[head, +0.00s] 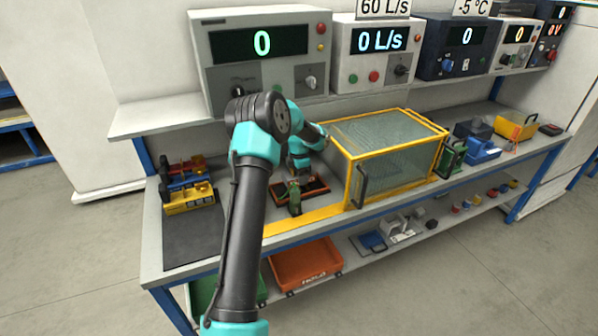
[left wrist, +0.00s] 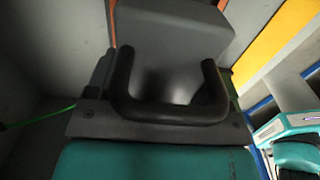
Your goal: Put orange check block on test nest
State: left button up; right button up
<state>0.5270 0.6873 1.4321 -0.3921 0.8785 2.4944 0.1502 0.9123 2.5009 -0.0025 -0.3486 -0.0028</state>
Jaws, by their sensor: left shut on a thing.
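My left arm reaches across the bench in the head view. Its gripper (head: 297,172) is low over a dark tray with an orange-red rim (head: 318,188). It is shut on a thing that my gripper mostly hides. A small green upright piece (head: 294,198) shows right below the gripper; I cannot tell whether it is held. I cannot make out the orange check block for certain, nor which fixture is the test nest. In the left wrist view a grey body with a dark U-shaped bar (left wrist: 165,112) blocks the fingertips. My right gripper is not in view.
A glass box with a yellow frame (head: 398,168) stands close to the right of the tray. Red, blue and yellow blocks (head: 188,200) stand at the left, behind a dark mat (head: 192,240). Instruments (head: 262,50) line the shelf above. An orange bin (head: 305,263) sits below.

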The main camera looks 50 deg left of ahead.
pick_arm(q)
jog(key=shift+f, duration=2.05)
jog(key=o, duration=1.1)
jog(key=shift+c, duration=0.2)
jog(key=shift+r, duration=3.8)
